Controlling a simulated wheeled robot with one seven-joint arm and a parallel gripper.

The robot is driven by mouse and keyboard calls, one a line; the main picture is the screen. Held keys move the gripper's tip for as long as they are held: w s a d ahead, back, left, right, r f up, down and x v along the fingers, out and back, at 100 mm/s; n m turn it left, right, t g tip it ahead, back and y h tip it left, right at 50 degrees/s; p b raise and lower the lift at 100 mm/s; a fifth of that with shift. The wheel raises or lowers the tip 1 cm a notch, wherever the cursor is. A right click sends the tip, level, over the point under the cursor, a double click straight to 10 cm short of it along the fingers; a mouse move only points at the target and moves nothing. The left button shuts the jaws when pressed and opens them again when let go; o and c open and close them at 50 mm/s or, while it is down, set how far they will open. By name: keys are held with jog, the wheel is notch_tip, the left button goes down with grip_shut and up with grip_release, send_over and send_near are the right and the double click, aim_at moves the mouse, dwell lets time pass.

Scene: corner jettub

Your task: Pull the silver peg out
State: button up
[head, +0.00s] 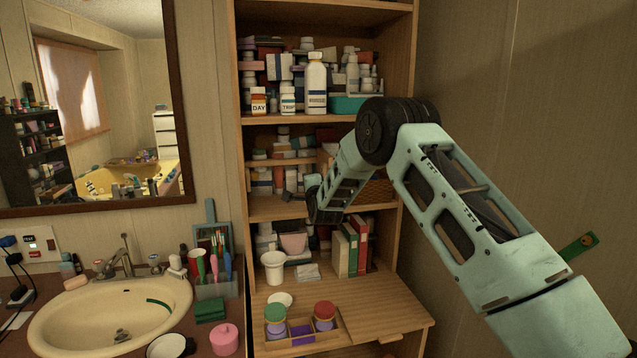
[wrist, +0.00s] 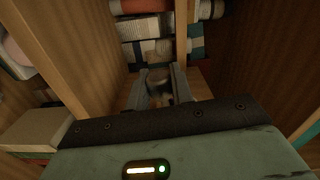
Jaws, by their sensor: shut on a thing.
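My gripper (wrist: 158,88) shows in the wrist view with its two grey fingers on either side of a small, rounded grey-brown thing, which I take to be the silver peg (wrist: 158,76). The fingers are shut on it. The picture is dim, and I cannot tell how deep the peg sits or what it sits in. In the head view my arm reaches into the middle bay of the wooden shelf unit (head: 240,185). The peg cannot be made out there.
Wooden uprights flank my gripper in the wrist view, with stacked boxes (wrist: 146,28) behind. In the head view, bottles (head: 316,85) stand above; books (head: 352,248), a white cup (head: 273,267) and lidded jars (head: 325,315) are below. The right part of the lower board (head: 385,315) is clear.

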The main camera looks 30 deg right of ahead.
jog(key=b+v, duration=0.2)
jog(key=v, duration=0.5)
dwell(0.6)
